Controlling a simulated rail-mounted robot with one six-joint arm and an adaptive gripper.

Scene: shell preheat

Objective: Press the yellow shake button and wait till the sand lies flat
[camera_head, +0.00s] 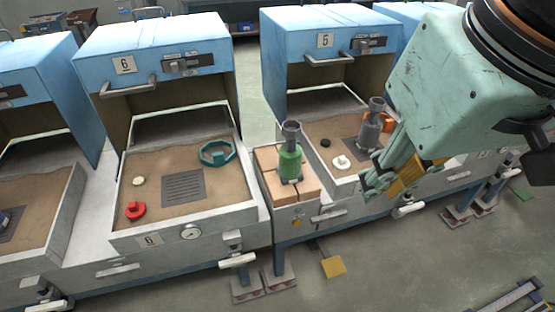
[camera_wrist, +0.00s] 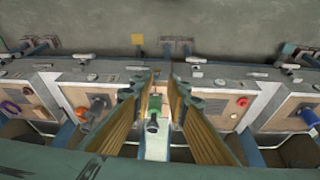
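A small round yellow button (camera_head: 297,222) is on the front of the bench, below the brick-topped stand between boxes 6 and 5. Sand (camera_head: 215,190) fills box 6, with a grey grate, and its surface looks slightly uneven near the back. Sand (camera_head: 325,130) also lies in box 5, partly hidden by things and my arm. My gripper (camera_head: 374,187) is at the front of box 5, right of the button and apart from it. In the wrist view its two fingers (camera_wrist: 160,86) are spread with nothing held between them.
A green bottle-shaped thing (camera_head: 290,162) stands on the bricks (camera_head: 268,180). A grey one (camera_head: 371,128) stands in box 5. A red knob-like piece (camera_head: 135,210) and a teal ring (camera_head: 217,153) lie in box 6. A yellow plate (camera_head: 333,267) is on the floor. The front aisle is otherwise mostly clear.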

